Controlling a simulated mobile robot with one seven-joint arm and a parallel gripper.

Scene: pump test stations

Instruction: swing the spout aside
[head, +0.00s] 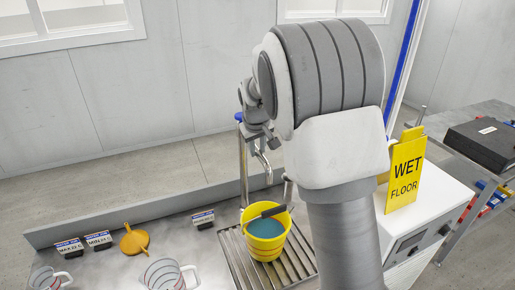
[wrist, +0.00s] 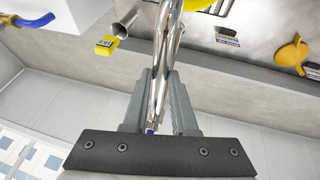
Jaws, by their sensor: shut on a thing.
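A chrome tap stands behind the sink grate, with an upright post (head: 243,170) and a blue top. Its curved spout (head: 264,163) hangs above a yellow bucket (head: 265,251) of blue-green water, and the bucket's edge shows in the wrist view (wrist: 203,4). My gripper (head: 262,137) is at the upper part of the spout, partly hidden by my arm. In the wrist view my gripper (wrist: 160,82) is shut around a chrome pipe (wrist: 164,60), which passes between the two grey fingers.
The bucket stands on a slatted drain grate (head: 233,249). An orange funnel (head: 134,240), striped jugs (head: 166,274) and small labels (head: 99,239) are to the left. A yellow wet-floor sign (head: 405,172) stands on a white box at right. A wall is behind.

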